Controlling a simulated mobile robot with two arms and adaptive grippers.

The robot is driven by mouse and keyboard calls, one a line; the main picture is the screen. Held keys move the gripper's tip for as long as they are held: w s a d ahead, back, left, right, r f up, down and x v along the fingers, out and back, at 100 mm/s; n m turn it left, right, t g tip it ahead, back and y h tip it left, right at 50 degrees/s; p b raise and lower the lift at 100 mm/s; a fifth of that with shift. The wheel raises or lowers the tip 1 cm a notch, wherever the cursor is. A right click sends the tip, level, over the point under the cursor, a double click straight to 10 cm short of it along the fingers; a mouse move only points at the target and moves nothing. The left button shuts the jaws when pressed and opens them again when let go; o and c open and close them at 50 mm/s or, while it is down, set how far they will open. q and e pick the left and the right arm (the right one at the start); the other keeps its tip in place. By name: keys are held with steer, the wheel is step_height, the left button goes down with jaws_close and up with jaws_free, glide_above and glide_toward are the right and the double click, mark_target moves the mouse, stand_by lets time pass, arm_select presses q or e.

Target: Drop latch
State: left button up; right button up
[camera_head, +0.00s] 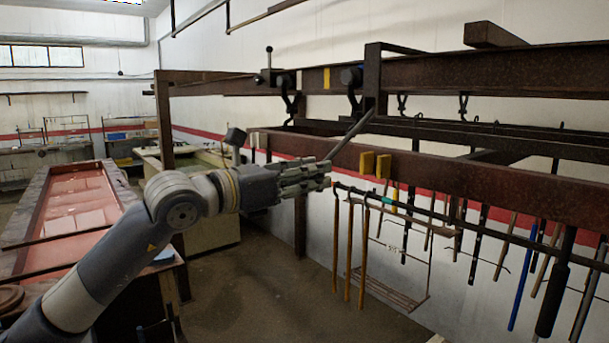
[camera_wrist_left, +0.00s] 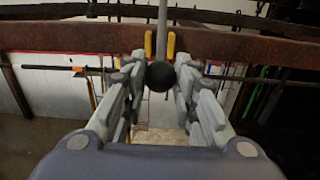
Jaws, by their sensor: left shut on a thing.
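My left gripper (camera_head: 326,175) reaches in from the left at the height of the rusty rail. It is shut on the end of a grey latch lever (camera_head: 350,134), which slopes up and right from the fingers. In the left wrist view, a black ball knob (camera_wrist_left: 160,76) sits between the fingertips of the left gripper (camera_wrist_left: 158,88), with the lever (camera_wrist_left: 162,30) rising behind it. Two yellow blocks (camera_head: 367,162) stand on the rusty beam just right of the gripper; they also flank the lever in the left wrist view (camera_wrist_left: 171,45). My right gripper is out of view.
The rusty beam (camera_head: 480,182) runs along the right, with tools (camera_head: 362,250) hanging from a bar below it. Black hooks (camera_head: 354,90) hang from the upper beam (camera_head: 450,75). A second lever with a black knob (camera_head: 269,50) stands upright farther back. A red-topped table (camera_head: 75,205) is at left.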

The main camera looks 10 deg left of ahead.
arm_select(q)
steer(key=shift+w+d+f+b, duration=0.2)
steer(key=shift+w+f+b, duration=0.1)
steer(key=shift+f, duration=0.25)
steer(key=shift+w+d+f+b, duration=0.2)
steer(key=shift+w+f+b, duration=0.05)
steer(key=shift+f, duration=0.3)
steer(key=shift+w+d+f, duration=0.1)
steer(key=shift+w+d, duration=0.1)
steer(key=w+d+f+b, duration=0.2)
steer(key=w+d+f, duration=0.4)
steer(key=w+d, duration=0.3)
steer(key=w, duration=0.3)
steer(key=shift+d, duration=0.15)
